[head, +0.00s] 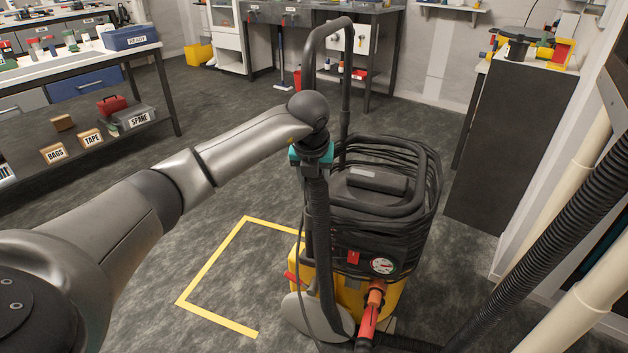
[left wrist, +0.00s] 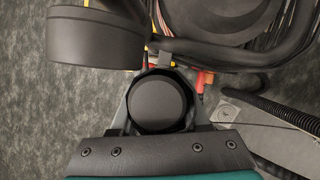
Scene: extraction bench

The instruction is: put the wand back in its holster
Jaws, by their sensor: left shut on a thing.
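My left gripper (head: 312,152), with teal parts, is at the near left side of the yellow and black extraction machine (head: 375,225). It is shut on the upper end of the wand, a dark upright tube (head: 319,235) that runs down beside the machine. In the left wrist view the wand's round black end (left wrist: 160,103) sits between the jaws, close to the machine's frame. I cannot make out the holster, or whether the wand's lower end is seated in anything. My right gripper is not in view.
A thick black ribbed hose (head: 560,240) and cream pipes (head: 585,290) slant across the right. A dark cabinet (head: 510,140) stands behind them. A bench with boxes (head: 70,70) is at the left. Yellow tape (head: 213,258) marks clear floor left of the machine.

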